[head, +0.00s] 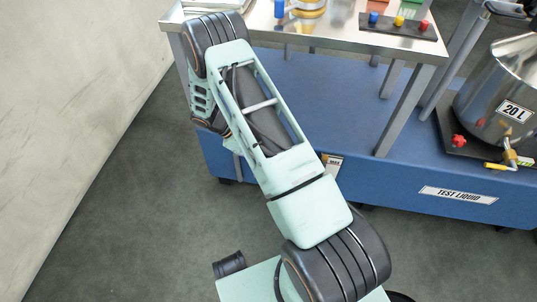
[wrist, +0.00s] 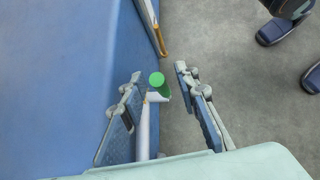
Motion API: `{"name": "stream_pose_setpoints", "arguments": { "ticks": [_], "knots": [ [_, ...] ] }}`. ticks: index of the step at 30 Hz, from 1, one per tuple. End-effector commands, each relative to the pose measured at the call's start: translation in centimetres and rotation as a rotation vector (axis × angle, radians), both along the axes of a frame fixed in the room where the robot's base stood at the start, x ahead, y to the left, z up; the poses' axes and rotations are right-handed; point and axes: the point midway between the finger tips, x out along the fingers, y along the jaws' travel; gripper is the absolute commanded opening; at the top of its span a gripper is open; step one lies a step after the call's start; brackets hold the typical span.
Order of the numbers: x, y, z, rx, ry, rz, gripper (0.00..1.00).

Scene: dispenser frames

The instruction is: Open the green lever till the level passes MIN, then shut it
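In the wrist view, a green round-ended piece (wrist: 157,79), which looks like the green lever's tip, lies between the two fingers of my gripper (wrist: 159,73). A pale bar (wrist: 147,120) runs down from beside it. The fingers stand apart, with a visible gap on the right; I cannot tell whether the left finger touches the pale bar. In the head view my arm reaches to the left end of the metal table, and its end is hidden. No MIN mark or liquid level is readable in either view.
A steel table (head: 345,45) stands above a blue base (head: 330,105) labelled TEST LIQUID. A steel 20 L pot (head: 490,85) with a red knob and yellow-handled tap is at right. A block with blue, yellow and red buttons (head: 398,24) sits on the table. Grey floor is clear at left.

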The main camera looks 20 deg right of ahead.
Motion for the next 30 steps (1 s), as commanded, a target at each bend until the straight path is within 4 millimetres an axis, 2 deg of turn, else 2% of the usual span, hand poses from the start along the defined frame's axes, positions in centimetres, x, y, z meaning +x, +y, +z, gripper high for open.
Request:
{"name": "stream_pose_setpoints", "arguments": {
  "ticks": [5,15,21,30],
  "knots": [
    [0.3,0.6,0.7,0.0,-0.002,0.001,0.29],
    [2.1,4.8,5.8,0.001,-0.005,0.002,0.29],
    [2.9,6.7,8.1,0.0,-0.003,0.001,0.29],
    [3.1,7.4,9.0,0.0,0.0,0.0,0.29]
  ]
}}
